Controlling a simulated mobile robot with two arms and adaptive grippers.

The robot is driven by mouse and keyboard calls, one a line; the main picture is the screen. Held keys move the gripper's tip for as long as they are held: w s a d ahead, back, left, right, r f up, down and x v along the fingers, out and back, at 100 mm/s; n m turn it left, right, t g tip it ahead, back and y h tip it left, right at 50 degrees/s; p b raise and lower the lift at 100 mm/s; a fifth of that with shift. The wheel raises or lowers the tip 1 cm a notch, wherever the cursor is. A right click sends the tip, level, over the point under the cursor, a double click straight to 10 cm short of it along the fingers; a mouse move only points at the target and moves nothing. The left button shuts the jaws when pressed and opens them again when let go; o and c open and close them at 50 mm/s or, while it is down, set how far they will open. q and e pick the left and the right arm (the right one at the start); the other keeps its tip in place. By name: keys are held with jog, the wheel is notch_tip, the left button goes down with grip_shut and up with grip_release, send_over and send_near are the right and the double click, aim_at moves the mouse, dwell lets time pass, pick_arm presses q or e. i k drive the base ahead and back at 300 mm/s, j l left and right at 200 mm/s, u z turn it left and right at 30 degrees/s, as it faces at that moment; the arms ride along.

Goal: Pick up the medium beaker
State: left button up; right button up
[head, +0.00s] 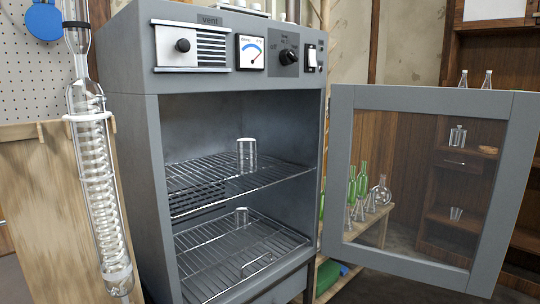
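Inside the open grey oven (133,130), a clear glass beaker (247,155) stands upright on the upper wire rack (285,171). A smaller clear beaker (241,216) stands on the lower wire rack (215,240), towards its back. A faint clear outline (257,265) shows near the front of the lower rack, and I cannot tell what it is. I cannot tell for sure which of the beakers is the medium one. Neither of my grippers is in the head view.
The oven's windowed door (342,150) stands swung open to the right. A glass coil condenser (100,190) hangs upright close to the oven's left side. Through the door window, green bottles and flasks (361,183) stand on a low wooden table (372,228) beside wooden shelves (440,225).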

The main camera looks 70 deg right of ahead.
aim_at(246, 160)
jog(key=z, duration=0.4)
jog(key=k+z, duration=0.15)
jog(key=z, duration=0.25)
jog(key=l+z, duration=0.1)
jog(key=z, duration=0.3)
jog(key=k+z, duration=0.1)
jog(key=z, duration=0.35)
jog(key=l+z, duration=0.15)
jog(key=z, duration=0.25)
jog(key=l, duration=0.35)
jog(key=i+l, duration=0.1)
jog(key=l, duration=0.3)
